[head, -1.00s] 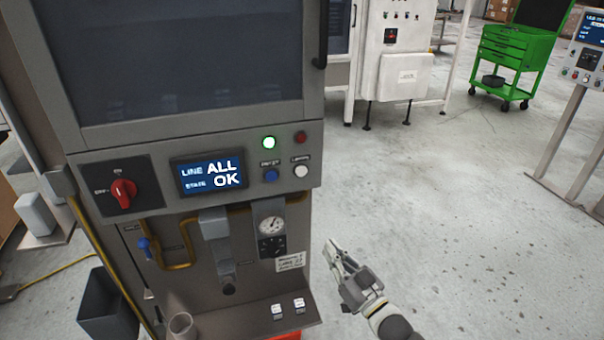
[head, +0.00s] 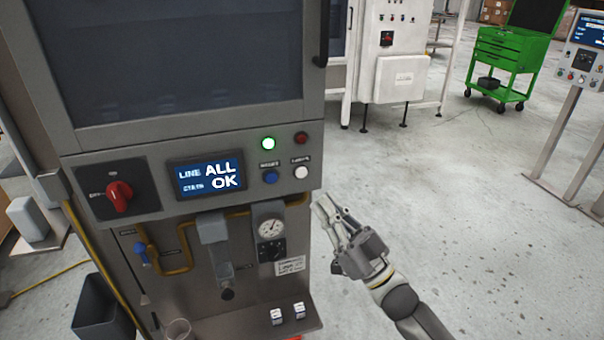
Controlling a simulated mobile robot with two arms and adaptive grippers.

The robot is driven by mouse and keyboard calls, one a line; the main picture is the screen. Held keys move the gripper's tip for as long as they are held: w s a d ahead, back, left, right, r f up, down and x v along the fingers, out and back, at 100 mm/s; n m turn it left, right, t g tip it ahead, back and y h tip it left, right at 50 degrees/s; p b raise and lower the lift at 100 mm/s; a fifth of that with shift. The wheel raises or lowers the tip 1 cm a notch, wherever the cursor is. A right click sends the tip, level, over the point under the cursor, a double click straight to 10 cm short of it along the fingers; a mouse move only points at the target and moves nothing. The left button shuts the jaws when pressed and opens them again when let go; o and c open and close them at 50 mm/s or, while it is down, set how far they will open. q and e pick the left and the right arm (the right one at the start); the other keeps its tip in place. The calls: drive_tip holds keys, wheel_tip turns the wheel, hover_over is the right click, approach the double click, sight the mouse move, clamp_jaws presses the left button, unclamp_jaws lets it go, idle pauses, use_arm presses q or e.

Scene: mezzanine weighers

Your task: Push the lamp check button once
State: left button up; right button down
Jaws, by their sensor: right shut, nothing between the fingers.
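The white button (head: 301,172), under a small label that seems to read LAMPS, sits at the right end of the control panel (head: 224,210) on the grey machine. A blue button (head: 270,177) is just left of it. Above them are a lit green lamp (head: 268,143) and a dark red lamp (head: 301,138). The screen (head: 210,177) reads LINE STATE ALL OK. My right gripper (head: 322,203) is shut and empty, to the right of and below the white button, apart from it in the picture. My left gripper is not in view.
A red rotary switch (head: 119,196) is at the panel's left. A green tool cart (head: 505,55) stands far right.

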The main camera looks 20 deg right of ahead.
sight(302, 173)
drive_tip(key=shift+w+a+b, duration=0.15)
drive_tip(key=shift+w+b, duration=1.7)
drive_tip(key=shift+w, duration=2.5)
drive_tip(key=shift+w, duration=0.1)
drive_tip(key=shift+w, duration=0.35)
drive_tip(key=shift+w+b, duration=0.3)
drive_tip(key=shift+w, duration=0.1)
drive_tip(key=shift+s, duration=0.1)
drive_tip(key=shift+s+p, duration=0.45)
drive_tip(key=shift+s, duration=0.3)
